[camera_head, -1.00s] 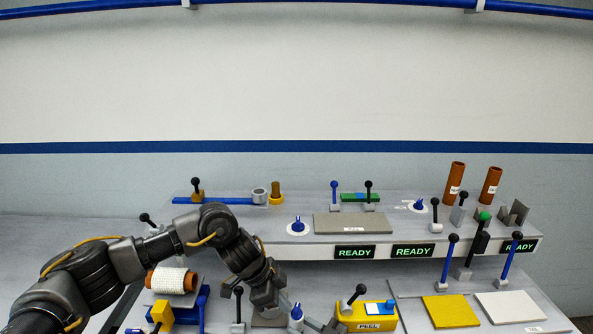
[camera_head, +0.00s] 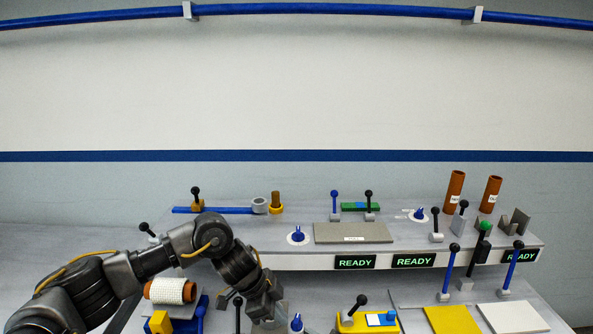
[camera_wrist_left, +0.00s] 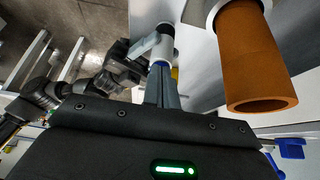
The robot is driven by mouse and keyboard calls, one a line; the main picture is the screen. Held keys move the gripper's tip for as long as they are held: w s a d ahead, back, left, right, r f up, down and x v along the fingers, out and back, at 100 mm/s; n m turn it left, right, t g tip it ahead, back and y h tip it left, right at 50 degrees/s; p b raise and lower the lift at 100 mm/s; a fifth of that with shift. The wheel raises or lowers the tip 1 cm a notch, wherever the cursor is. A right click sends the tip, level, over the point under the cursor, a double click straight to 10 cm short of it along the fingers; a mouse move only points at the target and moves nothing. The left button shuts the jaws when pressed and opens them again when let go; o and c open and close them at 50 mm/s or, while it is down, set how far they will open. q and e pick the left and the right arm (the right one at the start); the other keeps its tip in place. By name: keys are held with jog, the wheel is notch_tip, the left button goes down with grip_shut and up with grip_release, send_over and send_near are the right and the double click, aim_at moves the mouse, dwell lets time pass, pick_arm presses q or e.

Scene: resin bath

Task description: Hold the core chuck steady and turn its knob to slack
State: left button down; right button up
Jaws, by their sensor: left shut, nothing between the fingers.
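My left gripper (camera_head: 264,312) hangs low over the front shelf in the head view, with its fingertips hidden or out of frame. In the left wrist view its narrow grey fingers (camera_wrist_left: 163,90) are together and empty. A pale cylinder with a blue band (camera_wrist_left: 160,50) is beyond them. An orange tube (camera_wrist_left: 252,60) is close on their right, apart from them, coming out of a white sleeve. In the head view the white roll on an orange core (camera_head: 172,291) lies left of the gripper. I cannot tell for certain which part is the core chuck or its knob.
A yellow box with a black-knobbed lever (camera_head: 366,322) stands right of my left gripper. Nearby is a blue knob (camera_head: 297,322). The raised rear shelf holds a grey plate (camera_head: 352,232), levers and two orange tubes (camera_head: 455,190). Yellow and white plates lie at right.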

pick_arm(q)
notch_tip(320, 180, up, 6)
dwell(0.5)
notch_tip(320, 180, down, 6)
jog(key=shift+w+a, duration=0.2)
jog(key=shift+w, duration=0.25)
dwell(0.7)
jog(key=shift+s+d, duration=0.2)
jog(key=shift+d, duration=0.4)
dwell(1.3)
jog(key=shift+s, duration=0.2)
jog(key=shift+a, duration=0.15)
dwell(0.5)
jog(key=shift+a, duration=0.25)
